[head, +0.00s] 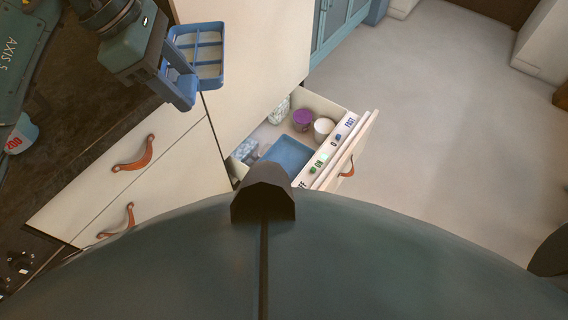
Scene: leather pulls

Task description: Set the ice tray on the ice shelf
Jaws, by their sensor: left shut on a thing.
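The ice tray (221,57) is a blue open frame with several pale compartments, in the upper left of the head view. My left gripper (181,74) is shut on its near left edge and holds it above the pale cabinet. An open drawer (320,104) lies below and to the right of the tray. A flat blue panel (288,157) inside it looks like the ice shelf; its surface shows bare, and its near edge is partly hidden by my body. The tray is well apart from it. My right gripper is not in view.
In the drawer, a purple-lidded tub (302,119), a white tub (323,128) and clear bags (246,150) stand around the blue panel. The drawer front (345,150) carries labelled switches and a leather pull. Open floor (440,120) lies to the right.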

